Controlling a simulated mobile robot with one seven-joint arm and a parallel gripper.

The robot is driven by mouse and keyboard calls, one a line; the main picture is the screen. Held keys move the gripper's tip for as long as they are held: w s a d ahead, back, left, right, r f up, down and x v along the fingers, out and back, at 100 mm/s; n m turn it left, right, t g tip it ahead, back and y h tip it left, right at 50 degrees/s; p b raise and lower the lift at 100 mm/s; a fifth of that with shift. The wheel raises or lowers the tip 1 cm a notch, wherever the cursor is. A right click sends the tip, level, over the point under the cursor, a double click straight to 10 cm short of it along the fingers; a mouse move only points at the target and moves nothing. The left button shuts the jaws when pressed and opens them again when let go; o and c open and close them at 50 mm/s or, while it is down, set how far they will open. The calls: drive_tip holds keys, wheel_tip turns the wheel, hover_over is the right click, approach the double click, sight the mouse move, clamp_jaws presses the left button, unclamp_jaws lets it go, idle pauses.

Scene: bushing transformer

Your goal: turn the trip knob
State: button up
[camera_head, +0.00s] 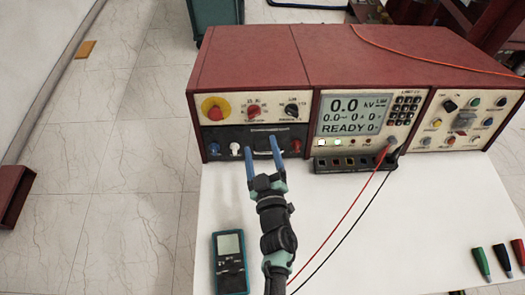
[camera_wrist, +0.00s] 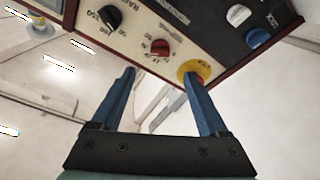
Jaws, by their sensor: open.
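The red instrument's left panel carries a red knob (camera_head: 254,111) and a black knob (camera_head: 291,109). Their labels are too small to read surely, so I cannot tell which is the trip knob. In the wrist view the red knob (camera_wrist: 160,47) shows just beyond the gap between my fingers, and the black knob (camera_wrist: 110,17) is farther left. My gripper (camera_head: 262,146) is open and empty, with two blue fingers pointing at the black lower panel. Its fingers also show in the wrist view (camera_wrist: 158,72), apart from the red knob.
A red emergency button on yellow (camera_head: 213,108) is left of the knobs; it appears near my right finger in the wrist view (camera_wrist: 192,74). A teal meter (camera_head: 230,262) lies on the white table (camera_head: 390,240). Red and black leads cross the table.

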drive_tip(key=shift+s+d, duration=0.1)
drive_tip(key=shift+s, duration=0.95)
drive_tip(key=shift+w+r, duration=0.1)
drive_tip(key=w+d+r+m+t+h, duration=0.2)
drive_tip(key=r, duration=0.9)
drive_tip(key=w+d+r+m+t+h, duration=0.1)
drive_tip(key=w+r+t+h, duration=0.1)
drive_tip(key=r, duration=1)
drive_tip(key=w+d+r+m+t+h, duration=0.1)
drive_tip(key=w+d+r+m, duration=0.1)
drive_tip(key=r, duration=0.9)
drive_tip(key=s+a+r+t+y, duration=0.1)
drive_tip(key=s+a+r, duration=0.1)
drive_tip(key=s+r, duration=0.3)
drive_tip(key=s+a+r+m+t+y, duration=0.1)
drive_tip(key=s+r, duration=0.5)
drive_tip(key=r, duration=0.8)
drive_tip(key=s+a+r+m+t, duration=0.1)
drive_tip(key=s+a+r+t, duration=0.2)
drive_tip(key=s+r, duration=0.3)
wheel_tip(320, 180, up, 4)
drive_tip(key=shift+s+a+r+y, duration=0.2)
drive_tip(key=shift+a+y, duration=0.1)
drive_tip(key=shift+y, duration=0.1)
